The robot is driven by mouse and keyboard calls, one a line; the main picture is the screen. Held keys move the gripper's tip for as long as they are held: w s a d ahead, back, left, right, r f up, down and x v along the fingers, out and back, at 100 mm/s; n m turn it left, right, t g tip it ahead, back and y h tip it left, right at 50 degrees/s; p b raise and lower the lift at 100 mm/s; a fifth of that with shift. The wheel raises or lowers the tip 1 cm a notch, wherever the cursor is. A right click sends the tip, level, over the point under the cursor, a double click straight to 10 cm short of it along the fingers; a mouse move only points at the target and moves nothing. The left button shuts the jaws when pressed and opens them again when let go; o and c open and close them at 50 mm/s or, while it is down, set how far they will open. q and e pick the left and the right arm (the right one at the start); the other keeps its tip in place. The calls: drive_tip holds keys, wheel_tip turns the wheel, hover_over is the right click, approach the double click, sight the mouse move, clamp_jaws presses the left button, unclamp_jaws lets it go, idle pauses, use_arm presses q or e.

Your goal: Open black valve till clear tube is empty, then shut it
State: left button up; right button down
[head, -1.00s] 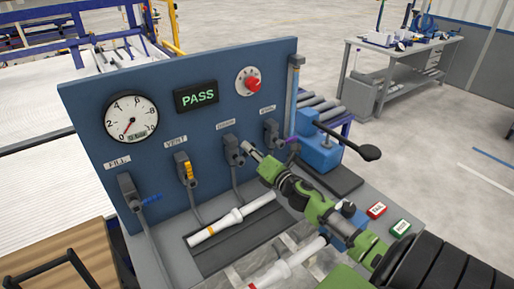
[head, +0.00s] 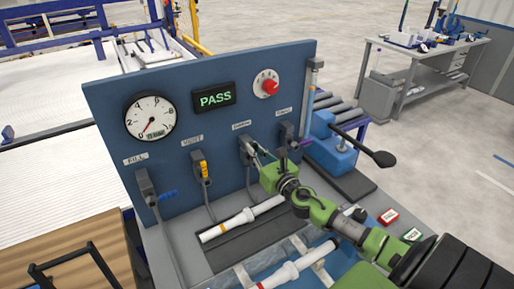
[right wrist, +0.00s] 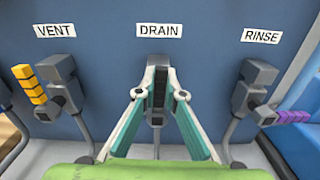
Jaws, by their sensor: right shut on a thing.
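The black valve under the DRAIN label (right wrist: 159,31) is on the blue panel; in the head view its dark body (head: 245,149) shows just left of my right gripper (head: 259,156). In the right wrist view my right gripper's two fingers (right wrist: 158,97) come together around the dark handle of this valve and are shut on it. My left gripper is not in view.
The yellow-handled VENT valve (right wrist: 28,83) and the purple-handled RINSE valve (right wrist: 292,117) flank the gripper. A blue-handled FILL valve (head: 148,188) is further left. The gauge (head: 150,116) reads near zero and the display (head: 214,97) says PASS. White pipes (head: 242,219) lie below.

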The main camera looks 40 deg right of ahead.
drive_tip(key=shift+a+n, duration=0.1)
drive_tip(key=shift+n, duration=0.3)
drive_tip(key=c, duration=2.1)
unclamp_jaws()
drive_tip(key=s+a, duration=0.1)
drive_tip(key=s, duration=1.1)
drive_tip(key=shift+a, duration=0.2)
drive_tip(key=shift+f, duration=0.1)
